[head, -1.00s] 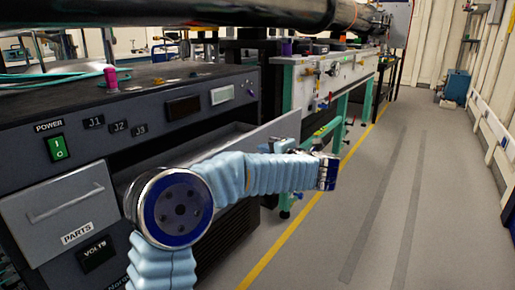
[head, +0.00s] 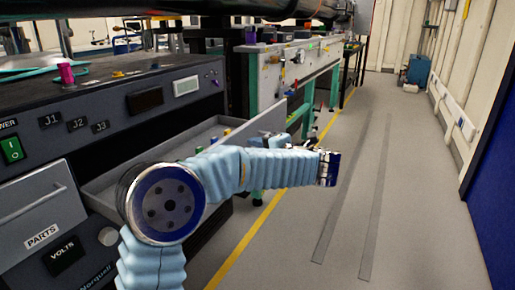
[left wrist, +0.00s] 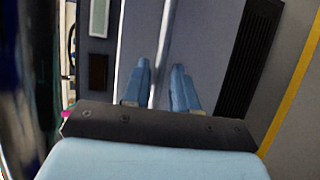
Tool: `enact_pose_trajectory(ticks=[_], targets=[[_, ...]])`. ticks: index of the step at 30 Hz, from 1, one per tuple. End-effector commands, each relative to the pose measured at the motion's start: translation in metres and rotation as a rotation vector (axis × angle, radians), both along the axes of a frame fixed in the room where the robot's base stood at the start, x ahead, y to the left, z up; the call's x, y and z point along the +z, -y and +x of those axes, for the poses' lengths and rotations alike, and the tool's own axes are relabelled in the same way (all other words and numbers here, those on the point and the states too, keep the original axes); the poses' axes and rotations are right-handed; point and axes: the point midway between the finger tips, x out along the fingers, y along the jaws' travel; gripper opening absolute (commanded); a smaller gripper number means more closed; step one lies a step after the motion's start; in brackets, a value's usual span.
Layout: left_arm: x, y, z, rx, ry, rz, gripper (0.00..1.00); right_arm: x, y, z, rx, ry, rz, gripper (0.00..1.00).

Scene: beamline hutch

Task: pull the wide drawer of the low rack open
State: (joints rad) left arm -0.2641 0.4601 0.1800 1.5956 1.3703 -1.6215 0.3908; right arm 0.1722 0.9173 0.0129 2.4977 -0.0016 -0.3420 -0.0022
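The wide drawer (head: 264,122) of the low rack (head: 130,98) stands well out of the rack in the head view. Its inside shows, with a few small coloured items in it. My left arm reaches across in front of it, and its forearm hides the drawer's lower part and most of the hand. In the left wrist view the two blue fingers of my left gripper (left wrist: 160,68) stand on either side of a thin bar handle (left wrist: 164,30) on the grey drawer front (left wrist: 205,45). They look closed on the handle. My right gripper is not in view.
A smaller drawer marked PARTS (head: 40,212) is shut at the left. A blue panel (head: 492,190) stands at the right edge. A long bench (head: 300,75) runs back beyond the rack. The grey floor (head: 340,215) right of the yellow line is clear.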

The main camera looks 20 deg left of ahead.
Motion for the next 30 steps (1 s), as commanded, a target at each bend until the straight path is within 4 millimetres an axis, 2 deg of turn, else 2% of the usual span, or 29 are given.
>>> enact_pose_trajectory(ticks=[9, 13, 17, 24, 30], targets=[[0.001, 0.0, 0.0, 0.0, 0.001, 0.0, 0.38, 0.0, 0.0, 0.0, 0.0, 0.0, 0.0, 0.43], [0.003, 0.007, -0.003, -0.001, 0.002, 0.001, 0.38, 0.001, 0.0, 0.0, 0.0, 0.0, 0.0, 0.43], [0.008, 0.027, -0.013, -0.004, 0.002, 0.002, 0.38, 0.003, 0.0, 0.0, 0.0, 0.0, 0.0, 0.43], [0.018, 0.08, -0.04, -0.005, 0.002, 0.002, 0.38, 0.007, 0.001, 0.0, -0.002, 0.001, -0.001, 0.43], [0.024, 0.11, -0.056, -0.002, 0.001, 0.001, 0.38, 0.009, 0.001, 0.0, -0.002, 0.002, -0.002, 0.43]])
